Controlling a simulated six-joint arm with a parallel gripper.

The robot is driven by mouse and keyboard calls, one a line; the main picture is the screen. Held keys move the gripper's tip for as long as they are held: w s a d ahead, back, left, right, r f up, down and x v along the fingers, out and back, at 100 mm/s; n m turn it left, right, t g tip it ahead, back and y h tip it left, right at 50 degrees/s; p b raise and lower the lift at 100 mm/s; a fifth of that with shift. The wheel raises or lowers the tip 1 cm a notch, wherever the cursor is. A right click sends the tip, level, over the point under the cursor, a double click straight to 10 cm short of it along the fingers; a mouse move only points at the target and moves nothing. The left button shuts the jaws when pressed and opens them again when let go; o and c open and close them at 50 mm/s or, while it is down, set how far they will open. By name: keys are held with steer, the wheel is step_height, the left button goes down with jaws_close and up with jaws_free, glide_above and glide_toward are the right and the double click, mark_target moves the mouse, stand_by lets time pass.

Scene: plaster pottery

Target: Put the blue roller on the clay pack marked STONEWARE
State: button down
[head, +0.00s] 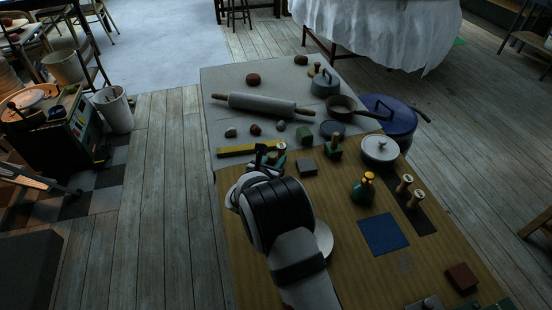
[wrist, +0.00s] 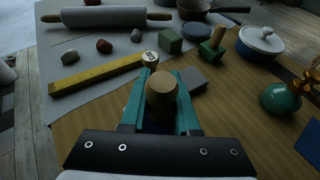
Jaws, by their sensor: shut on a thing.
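My gripper (head: 268,157) is low over the wooden table, just in front of the yellow ruler. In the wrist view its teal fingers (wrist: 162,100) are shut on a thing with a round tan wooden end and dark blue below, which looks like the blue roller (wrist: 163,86). The fingers hide most of it. A small grey block (head: 307,168) lies flat just right of the gripper; it also shows in the wrist view (wrist: 190,80). A green block (head: 304,135) stands behind it and a red-brown block (head: 462,278) lies at the front right. I cannot read STONEWARE on any block.
The yellow ruler (head: 235,151) lies to the left, beside a marked wooden peg (wrist: 150,58). A green-based stamp (head: 333,150), a white lidded pot (head: 380,150) and a green bottle (head: 363,189) stand to the right. A rolling pin (head: 262,105) lies farther back. A blue square (head: 383,234) lies flat.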

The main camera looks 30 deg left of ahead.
steer(key=shift+f, duration=0.7)
steer(key=c, duration=0.7)
jaws_free()
steer(key=shift+f, duration=0.1)
steer(key=shift+o, duration=0.2)
